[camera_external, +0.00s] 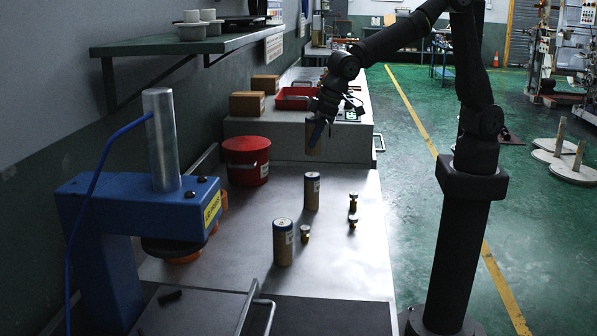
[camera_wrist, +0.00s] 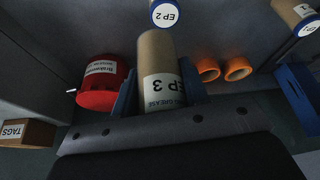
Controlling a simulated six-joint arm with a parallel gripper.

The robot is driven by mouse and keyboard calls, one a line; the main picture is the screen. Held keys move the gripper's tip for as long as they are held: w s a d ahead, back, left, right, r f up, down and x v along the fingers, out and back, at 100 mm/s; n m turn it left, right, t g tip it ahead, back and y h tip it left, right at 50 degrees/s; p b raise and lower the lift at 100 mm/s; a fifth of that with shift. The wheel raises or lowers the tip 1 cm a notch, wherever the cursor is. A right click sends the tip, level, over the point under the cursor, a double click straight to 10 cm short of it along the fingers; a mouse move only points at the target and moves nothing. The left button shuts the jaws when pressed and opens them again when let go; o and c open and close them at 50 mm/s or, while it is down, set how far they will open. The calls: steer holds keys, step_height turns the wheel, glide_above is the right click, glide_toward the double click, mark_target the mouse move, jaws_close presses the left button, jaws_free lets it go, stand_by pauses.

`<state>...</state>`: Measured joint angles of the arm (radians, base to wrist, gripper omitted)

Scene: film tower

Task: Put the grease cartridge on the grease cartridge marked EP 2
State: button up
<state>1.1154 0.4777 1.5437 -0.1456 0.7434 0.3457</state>
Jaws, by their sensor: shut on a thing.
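My gripper (camera_external: 315,132) is shut on a tan grease cartridge (camera_external: 313,148) and holds it in the air, roughly upright. In the wrist view the held cartridge (camera_wrist: 158,60) has a white label reading EP 3, between the blue fingers (camera_wrist: 160,92). The cartridge marked EP 2 (camera_wrist: 167,14) shows just past its end. In the external view this appears to be the farther standing cartridge (camera_external: 312,192), below the held one in the picture, with a visible gap. Another cartridge (camera_external: 283,243) stands nearer the camera; it also shows at the wrist view's upper right (camera_wrist: 305,14).
Small brass-coloured fittings (camera_external: 353,202) stand right of the cartridges. A blue press (camera_external: 130,205) with a steel cylinder is at left. A red bucket (camera_external: 246,160) stands by the wall. A raised grey block (camera_external: 350,142) carries a red tray (camera_external: 296,98) and boxes.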

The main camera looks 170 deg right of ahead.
mark_target(312, 155)
steer(key=shift+w+f, duration=0.55)
steer(key=shift+w, duration=0.35)
steer(key=shift+w+f, duration=0.1)
steer(key=shift+f, duration=0.1)
steer(key=shift+d+f, duration=0.1)
steer(key=shift+f, duration=1.7)
steer(key=shift+f, duration=0.2)
steer(key=o, duration=1.1)
steer(key=shift+c, duration=0.2)
steer(key=shift+r, duration=0.1)
steer(key=v, duration=1.2)
